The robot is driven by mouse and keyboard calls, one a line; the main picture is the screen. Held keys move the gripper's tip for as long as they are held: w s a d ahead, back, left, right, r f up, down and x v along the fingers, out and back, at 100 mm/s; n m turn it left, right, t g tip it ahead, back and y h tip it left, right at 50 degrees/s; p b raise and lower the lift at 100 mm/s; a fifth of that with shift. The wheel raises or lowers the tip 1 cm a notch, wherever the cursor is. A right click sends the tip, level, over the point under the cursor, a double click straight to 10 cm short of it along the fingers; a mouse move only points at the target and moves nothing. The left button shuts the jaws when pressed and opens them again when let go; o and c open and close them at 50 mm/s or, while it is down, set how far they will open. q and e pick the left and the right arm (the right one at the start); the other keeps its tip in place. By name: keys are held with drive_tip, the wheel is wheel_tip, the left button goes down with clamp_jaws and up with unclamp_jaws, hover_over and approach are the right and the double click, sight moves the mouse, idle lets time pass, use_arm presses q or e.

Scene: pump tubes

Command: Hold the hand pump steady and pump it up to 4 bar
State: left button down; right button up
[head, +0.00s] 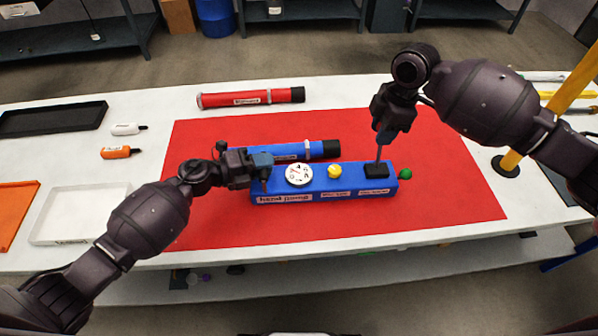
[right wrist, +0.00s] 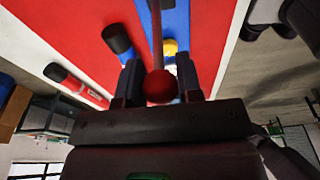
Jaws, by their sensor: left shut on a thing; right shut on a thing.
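The blue hand pump (head: 318,194) lies on the red mat (head: 440,205), its label facing the front. A round white gauge (head: 299,174) sits on its top; its reading is too small to tell. A yellow knob (head: 335,171) and a black block (head: 376,171) are further right on top. My left gripper (head: 263,172) is shut on the pump's left end. My right gripper (head: 381,133) is above the block, shut on the pump handle, whose thin rod rises from the block. In the right wrist view the handle's red ball end (right wrist: 160,87) shows between the fingers.
A blue tube (head: 290,151) with a black cap lies close behind the pump. A red tube (head: 250,97) lies at the back of the white table. A green ball (head: 405,174) is at the pump's right end. A yellow post (head: 555,105) stands at the right. The mat's front is clear.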

drive_tip(key=shift+d+f+y, duration=0.15)
drive_tip(key=shift+d+y, duration=0.15)
drive_tip(key=shift+d, duration=0.15)
drive_tip(key=shift+d+f+y, duration=0.1)
drive_tip(key=shift+d+y, duration=0.7)
drive_tip(key=shift+d, duration=0.15)
drive_tip(key=shift+d+f+y, duration=0.2)
drive_tip(key=shift+d+y, duration=0.6)
drive_tip(key=shift+d, duration=0.1)
drive_tip(key=shift+w+d+f+y, duration=0.1)
drive_tip(key=shift+d+f+y, duration=0.15)
drive_tip(key=shift+d+y, duration=0.6)
